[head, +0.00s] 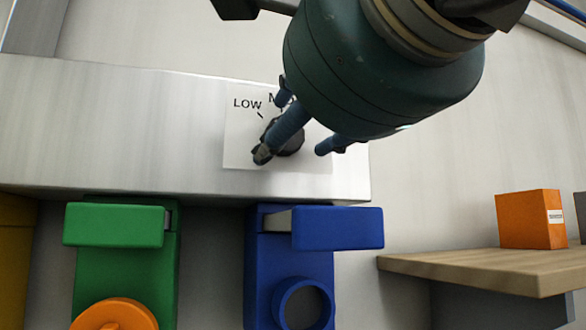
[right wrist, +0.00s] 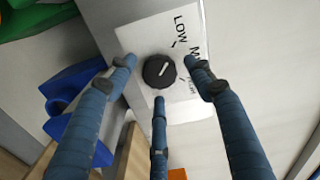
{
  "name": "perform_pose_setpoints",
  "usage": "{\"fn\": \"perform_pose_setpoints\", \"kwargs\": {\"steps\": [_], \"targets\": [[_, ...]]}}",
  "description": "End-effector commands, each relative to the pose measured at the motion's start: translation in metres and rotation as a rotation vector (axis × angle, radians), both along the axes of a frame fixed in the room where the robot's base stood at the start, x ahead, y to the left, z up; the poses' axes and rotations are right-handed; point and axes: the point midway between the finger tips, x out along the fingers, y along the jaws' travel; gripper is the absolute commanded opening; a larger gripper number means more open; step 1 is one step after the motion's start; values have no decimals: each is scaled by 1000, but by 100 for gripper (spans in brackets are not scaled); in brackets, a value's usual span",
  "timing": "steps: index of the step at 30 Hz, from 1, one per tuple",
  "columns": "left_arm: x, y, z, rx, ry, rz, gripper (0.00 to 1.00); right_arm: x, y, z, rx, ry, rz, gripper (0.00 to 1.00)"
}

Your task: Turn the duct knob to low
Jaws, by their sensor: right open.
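The duct knob (right wrist: 154,80) is a round black dial with a white pointer line, on a white label plate (right wrist: 134,37). The plate shows LOW, a word starting with M, and a partly hidden third word. In the right wrist view the pointer slants up and right, roughly toward the M word. In the head view the knob (head: 294,145) is partly hidden by my right gripper (head: 289,140). My right gripper (right wrist: 160,73) is open, its three blue fingers spread around the knob. I cannot tell if any finger touches it. My left gripper is not in view.
The plate sits on a grey metal duct (head: 120,125). Below are a green film-reel unit (head: 113,225) with an orange reel (head: 115,315) and a blue unit (head: 337,228). A wooden shelf (head: 470,268) at right holds an orange box (head: 522,220).

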Motion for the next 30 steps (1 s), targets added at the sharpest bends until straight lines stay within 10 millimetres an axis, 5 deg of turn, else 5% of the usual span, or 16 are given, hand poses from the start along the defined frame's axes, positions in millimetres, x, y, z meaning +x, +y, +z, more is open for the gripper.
{"fn": "perform_pose_setpoints", "kwargs": {"steps": [5,21,30], "targets": [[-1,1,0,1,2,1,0,-8,-3,1,2,-2,1,52],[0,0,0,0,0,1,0,-103,-34,0,1,-2,0,52],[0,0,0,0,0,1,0,-114,-39,0,1,1,0,52]]}}
